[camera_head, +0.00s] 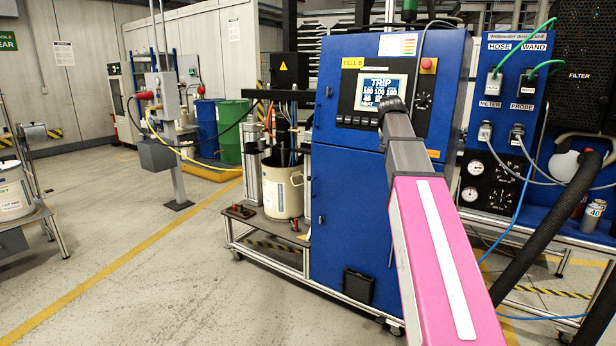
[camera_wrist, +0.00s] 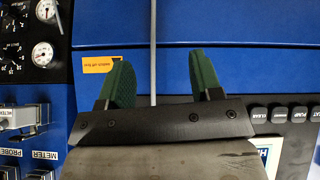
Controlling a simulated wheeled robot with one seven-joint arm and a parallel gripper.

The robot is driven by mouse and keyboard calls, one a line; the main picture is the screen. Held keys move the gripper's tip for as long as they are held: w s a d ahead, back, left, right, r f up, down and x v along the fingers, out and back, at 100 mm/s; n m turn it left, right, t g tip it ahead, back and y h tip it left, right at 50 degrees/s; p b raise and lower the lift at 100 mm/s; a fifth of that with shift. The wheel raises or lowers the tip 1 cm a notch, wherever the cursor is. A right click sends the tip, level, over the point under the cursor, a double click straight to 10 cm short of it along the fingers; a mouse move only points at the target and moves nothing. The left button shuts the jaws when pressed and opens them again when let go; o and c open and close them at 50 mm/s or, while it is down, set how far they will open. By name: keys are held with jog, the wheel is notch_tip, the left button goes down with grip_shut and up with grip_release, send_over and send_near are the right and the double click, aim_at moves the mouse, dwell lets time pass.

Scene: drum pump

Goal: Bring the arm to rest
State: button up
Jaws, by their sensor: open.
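My gripper (camera_wrist: 160,76) is open in the wrist view, with two green-padded fingers spread apart and no object held between them. A thin grey cable (camera_wrist: 153,35) runs behind it, in line with the gap; I cannot tell how far beyond the fingertips it lies. In the head view my pink and grey arm reaches up to the blue cabinet (camera_head: 345,210). Its dark end stands in front of the control panel, by the lower right corner of the lit screen (camera_head: 376,88), and hides part of it. The fingers cannot be made out there.
A red button (camera_head: 428,65) sits on the cabinet at upper right. A thick black hose (camera_head: 545,232) crosses the right side.

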jog(key=s+a+f+n+g+y, duration=0.1)
jog(key=s+a+f, duration=0.25)
jog(key=f, duration=0.65)
jog(key=s+a+f+n+g, duration=0.15)
jog(key=s+f, duration=0.25)
jog(key=f, duration=0.5)
jog(key=s+a+f+n+y, duration=0.1)
jog(key=s+a+f, duration=0.2)
jog(key=f, duration=0.7)
jog(key=s+a+f+n+g+y, duration=0.1)
jog(key=s+a+f, duration=0.1)
jog(key=s+f, duration=0.7)
jog(key=s+a+f+g+y, duration=0.1)
jog(key=s+a+f+g, duration=0.1)
jog(key=s+f, duration=0.6)
jog(key=shift+s+a+f+n, duration=0.35)
jog(key=shift+a+f, duration=0.25)
jog(key=shift+a, duration=0.2)
